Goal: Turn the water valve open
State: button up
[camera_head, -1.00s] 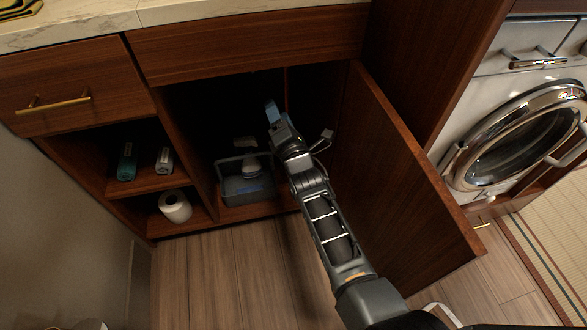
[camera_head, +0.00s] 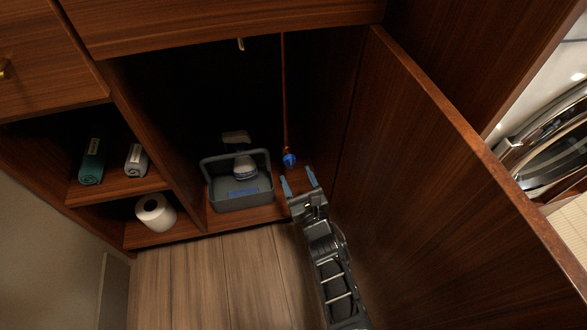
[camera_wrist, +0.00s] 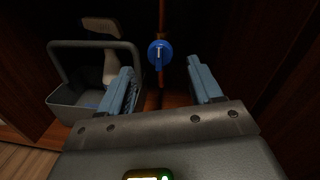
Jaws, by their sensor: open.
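The water valve has a round blue handle (camera_head: 289,160) on a thin copper pipe (camera_head: 285,95) inside the open cabinet. In the wrist view the blue handle (camera_wrist: 160,53) shows a pale bar across its face, standing roughly upright, and sits beyond the gap between my fingers. My gripper (camera_head: 299,182) is open and empty, with its blue fingertips just below and in front of the valve in the head view. In the wrist view my gripper (camera_wrist: 162,88) has its two fingers spread on either side, apart from the handle.
A grey caddy (camera_head: 240,196) with a pale bottle (camera_head: 245,167) stands left of the valve. The open cabinet door (camera_head: 440,170) is close on the right of my arm. Shelves at left hold rolled towels (camera_head: 92,160) and a paper roll (camera_head: 155,212).

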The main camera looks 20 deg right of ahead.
aim_at(292, 165)
jog(key=shift+w+d+b, duration=0.15)
jog(key=shift+w+b, duration=0.45)
jog(key=shift+w, duration=0.6)
jog(key=shift+w+d+b, duration=0.1)
jog(key=shift+w+b, duration=0.45)
jog(key=shift+w, duration=0.6)
jog(key=shift+c, duration=0.4)
jog(key=c, duration=1)
jog(key=shift+o, duration=0.2)
jog(key=shift+m, duration=0.4)
jog(key=m, duration=0.5)
jog(key=shift+d+f+m, duration=0.1)
jog(key=shift+m, duration=0.3)
jog(key=m+h+p, duration=0.1)
jog(key=m, duration=0.4)
jog(key=shift+f+m+t, duration=0.1)
jog(key=shift+m+t, duration=0.2)
